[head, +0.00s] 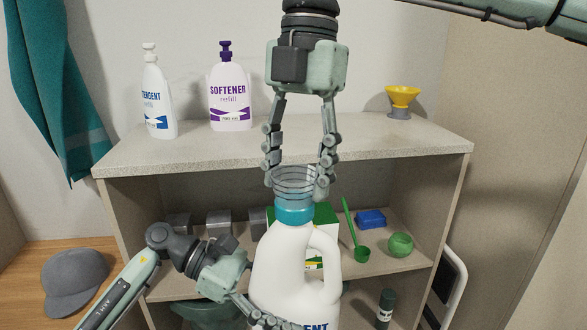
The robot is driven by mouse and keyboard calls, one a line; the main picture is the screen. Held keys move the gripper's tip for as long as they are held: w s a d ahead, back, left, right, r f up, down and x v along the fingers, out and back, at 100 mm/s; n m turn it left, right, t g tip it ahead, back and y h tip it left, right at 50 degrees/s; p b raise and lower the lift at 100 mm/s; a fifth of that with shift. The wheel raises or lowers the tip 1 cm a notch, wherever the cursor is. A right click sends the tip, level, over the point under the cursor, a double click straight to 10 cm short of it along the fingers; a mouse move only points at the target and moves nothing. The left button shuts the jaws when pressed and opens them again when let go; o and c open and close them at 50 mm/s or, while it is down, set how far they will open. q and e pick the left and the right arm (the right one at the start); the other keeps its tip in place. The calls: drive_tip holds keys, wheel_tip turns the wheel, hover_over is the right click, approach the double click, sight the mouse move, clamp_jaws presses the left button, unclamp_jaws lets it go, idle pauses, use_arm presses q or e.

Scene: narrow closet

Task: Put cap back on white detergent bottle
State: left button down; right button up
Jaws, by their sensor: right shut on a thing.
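A white detergent bottle (285,268) with a side handle and a teal collar (294,213) at its neck stands upright in front of the shelves. Its base is out of frame. A clear ribbed cap (294,181) is upright over the neck, its lower edge meeting the teal collar in this view; I cannot tell whether it is seated. My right gripper (298,182) comes down from above, shut on the clear cap with a finger on each side. My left gripper (265,318) is low at the bottle's left side, its fingers against the lower body and partly cut off.
A detergent refill bottle (154,95) and a softener refill bottle (231,90) stand on the shelf top (400,141), with a yellow funnel (401,98) at right. A green scoop (360,250), blue item (371,219) and green ball (400,245) lie below. A grey cap hat (76,280) is left.

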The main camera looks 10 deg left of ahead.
drive_tip(key=m, duration=0.5)
drive_tip(key=shift+d+r+y, duration=0.1)
drive_tip(key=shift+d+y, duration=0.15)
drive_tip(key=shift+y, duration=0.05)
drive_tip(key=m+t, duration=0.1)
drive_tip(key=m, duration=0.3)
drive_tip(key=shift+s+m, duration=0.1)
drive_tip(key=shift+m, duration=0.2)
drive_tip(key=o, duration=0.9)
drive_tip(key=shift+c, duration=0.2)
drive_tip(key=shift+r, duration=2.2)
